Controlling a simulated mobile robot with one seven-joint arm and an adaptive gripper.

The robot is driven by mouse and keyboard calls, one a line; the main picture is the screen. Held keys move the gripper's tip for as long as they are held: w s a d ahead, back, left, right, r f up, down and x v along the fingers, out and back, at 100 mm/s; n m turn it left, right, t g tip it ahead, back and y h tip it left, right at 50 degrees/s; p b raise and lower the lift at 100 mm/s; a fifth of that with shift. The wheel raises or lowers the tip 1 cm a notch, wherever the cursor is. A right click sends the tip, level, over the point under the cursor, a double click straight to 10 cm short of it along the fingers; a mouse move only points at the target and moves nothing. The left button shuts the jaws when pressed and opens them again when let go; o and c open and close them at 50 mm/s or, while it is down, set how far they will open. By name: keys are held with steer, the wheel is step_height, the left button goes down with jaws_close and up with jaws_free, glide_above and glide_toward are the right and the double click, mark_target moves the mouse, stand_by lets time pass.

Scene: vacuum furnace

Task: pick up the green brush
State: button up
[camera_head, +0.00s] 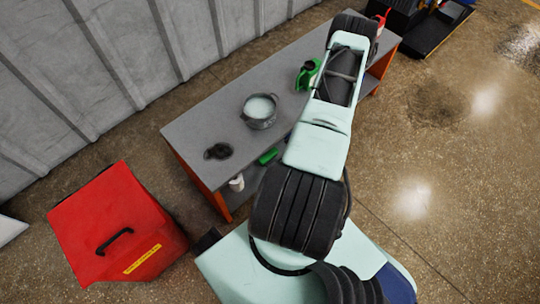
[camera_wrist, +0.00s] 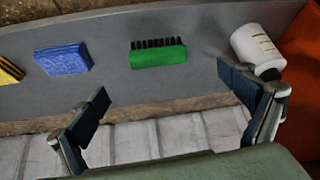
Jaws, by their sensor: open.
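The green brush (camera_wrist: 158,56) lies on a grey shelf in the wrist view, with its dark bristles toward the picture's top. In the head view, a green piece (camera_head: 268,156) that looks like it shows on the bench's lower shelf. My gripper (camera_wrist: 165,82) is open and empty, its two fingers spread wide. In the picture, the brush shows above and between the fingertips, with no visible contact. In the head view, my arm reaches over the bench and the gripper is hidden.
A blue sponge (camera_wrist: 63,58) and a yellow-black block (camera_wrist: 8,71) lie left of the brush. A white bottle (camera_wrist: 257,50) lies by the right finger, near an orange panel (camera_wrist: 302,85). The bench top (camera_head: 205,120) bears a pot (camera_head: 259,112) and a green can (camera_head: 305,76). A red box (camera_head: 115,225) stands left.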

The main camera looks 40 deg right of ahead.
mark_target(270, 155)
steer(key=b+x, duration=0.4)
steer(key=x, duration=0.6)
steer(key=shift+w+d+f, duration=0.1)
steer(key=shift+w+f, duration=0.05)
steer(key=shift+f, duration=0.25)
steer(key=shift+r, duration=0.1)
steer(key=c, duration=1.3)
